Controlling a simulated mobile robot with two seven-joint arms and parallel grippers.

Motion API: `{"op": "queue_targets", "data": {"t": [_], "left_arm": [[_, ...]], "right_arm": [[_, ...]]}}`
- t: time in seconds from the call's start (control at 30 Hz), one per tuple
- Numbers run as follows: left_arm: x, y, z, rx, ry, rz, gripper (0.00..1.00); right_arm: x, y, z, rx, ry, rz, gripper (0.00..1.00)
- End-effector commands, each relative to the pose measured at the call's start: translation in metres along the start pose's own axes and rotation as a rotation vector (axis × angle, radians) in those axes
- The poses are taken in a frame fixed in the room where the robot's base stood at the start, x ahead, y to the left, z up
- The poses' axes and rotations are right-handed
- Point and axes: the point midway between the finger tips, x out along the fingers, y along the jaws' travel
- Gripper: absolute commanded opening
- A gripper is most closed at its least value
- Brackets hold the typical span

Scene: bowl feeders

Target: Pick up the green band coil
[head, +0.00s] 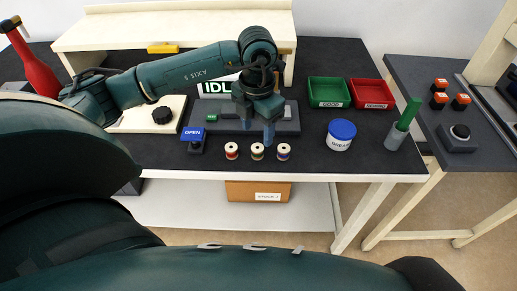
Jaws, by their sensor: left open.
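Three small pale spools stand in a row near the front edge of the dark table: a left one with a red band (232,151), a middle one (257,152) and a right one with a bluish band (284,152). The middle spool's band is too small to read clearly; I cannot confirm that it is green. My left gripper (260,127) points down above and just behind the middle and right spools. It is open, with no spool between its fingers. My right gripper is not in view.
A grey fixture (291,122) stands behind the gripper, with an IDLE sign above. A blue OPEN sign (193,134) is left of the spools. A blue-lidded grease tub (341,135) and a grey cup (396,137) stand to the right. Green (329,92) and red (371,93) bins sit behind.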

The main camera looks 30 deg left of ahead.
Motion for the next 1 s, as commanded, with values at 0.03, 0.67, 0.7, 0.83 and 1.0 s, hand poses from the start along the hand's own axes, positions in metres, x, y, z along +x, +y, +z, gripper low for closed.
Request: {"op": "queue_targets", "data": {"t": [0.03, 0.67, 0.7, 0.83, 1.0], "left_arm": [[0.008, 0.0, 0.0, -0.001, 0.003, 0.0, 0.54], [0.071, 0.003, 0.002, 0.002, 0.0, -0.002, 0.54], [0.071, 0.003, 0.002, 0.002, 0.0, -0.002, 0.54], [0.071, 0.003, 0.002, 0.002, -0.001, -0.002, 0.54], [0.071, 0.003, 0.002, 0.002, -0.001, -0.003, 0.43]], "right_arm": [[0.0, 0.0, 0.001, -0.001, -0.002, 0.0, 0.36], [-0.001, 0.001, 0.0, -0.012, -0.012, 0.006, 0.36], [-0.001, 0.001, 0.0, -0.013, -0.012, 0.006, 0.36], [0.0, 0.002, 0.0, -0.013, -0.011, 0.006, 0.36], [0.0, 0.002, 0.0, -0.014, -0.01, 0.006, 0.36]]}}
